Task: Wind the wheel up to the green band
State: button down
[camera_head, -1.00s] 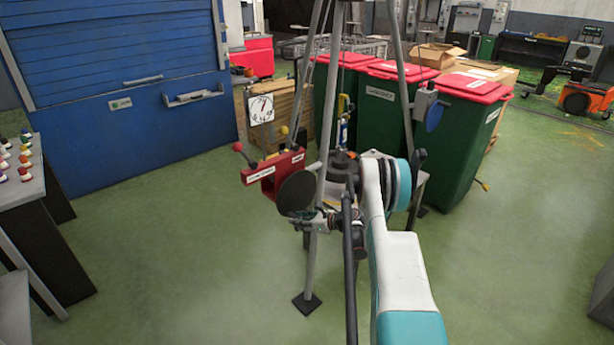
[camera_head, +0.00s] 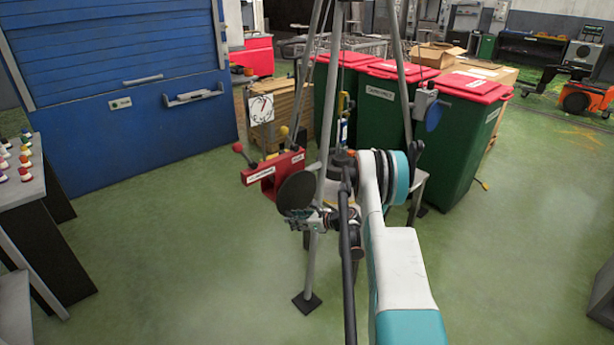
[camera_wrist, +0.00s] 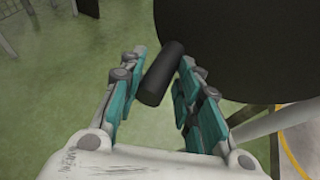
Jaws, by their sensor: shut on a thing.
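The wheel is a dark round disc (camera_head: 297,193) on the frame beside a red bracket (camera_head: 273,170); in the wrist view its dark face (camera_wrist: 245,45) fills the upper right. A black cylindrical handle (camera_wrist: 162,75) stands between my gripper's teal fingers, which are shut on it. My gripper (camera_wrist: 160,68) also shows small at the lower edge of the wheel in the head view (camera_head: 312,217), partly hidden by the frame and my arm. A white dial (camera_head: 260,108) with a dark and reddish needle hangs behind; no green band can be made out on it.
Grey tripod legs (camera_head: 313,262) and a dark upright bar stand close around my arm. Red-lidded green bins (camera_head: 381,110) stand behind. A table with coloured knobs (camera_head: 38,170) is at the left.

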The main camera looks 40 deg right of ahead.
jog(key=c, duration=1.2)
grip_release()
jog(key=shift+w+a+r, duration=0.1)
jog(key=shift+a, duration=0.45)
jog(key=shift+d, duration=0.1)
jog(key=shift+d, duration=0.1)
jog(key=shift+s+d, duration=0.1)
jog(key=shift+s, duration=0.1)
jog(key=shift+s+d, duration=0.15)
jog(key=shift+s, duration=0.5)
jog(key=s, duration=0.6)
jog(key=shift+s+d+b, duration=0.25)
jog(key=shift+b, duration=0.15)
